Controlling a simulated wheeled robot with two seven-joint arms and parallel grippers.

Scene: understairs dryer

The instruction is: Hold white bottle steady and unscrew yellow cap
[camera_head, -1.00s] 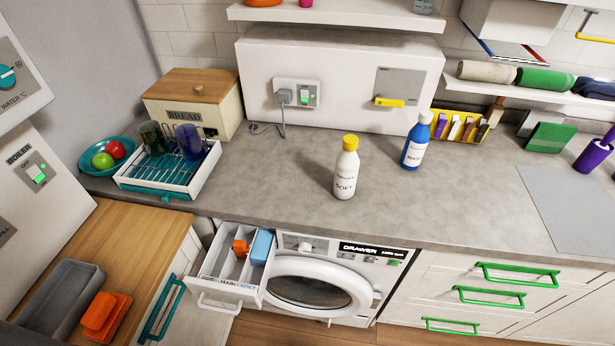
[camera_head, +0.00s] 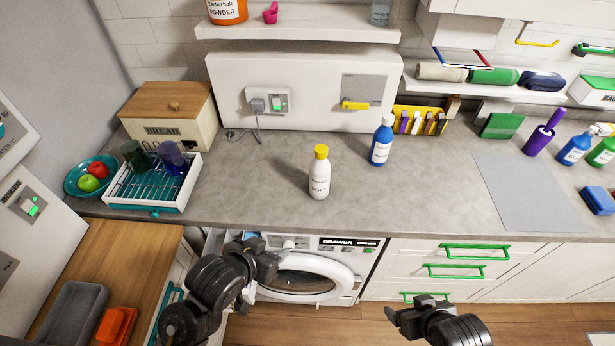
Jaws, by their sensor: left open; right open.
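The white bottle (camera_head: 319,180) labelled SOFT stands upright on the grey countertop in the head view. Its yellow cap (camera_head: 321,151) sits on top of it. My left gripper (camera_head: 262,250) is open and empty, low in front of the washing machine and below the counter's front edge, left of the bottle. My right gripper (camera_head: 405,308) is open and empty, lower and to the right, over the floor in front of the cabinets. Neither gripper touches the bottle or the cap.
A blue bottle (camera_head: 381,142) stands right of and behind the white one. A dish rack (camera_head: 186,187) is on the left of the counter. The counter (camera_head: 260,183) around the white bottle is clear. My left arm partly hides the dryer drawer area and the dryer (camera_head: 318,277).

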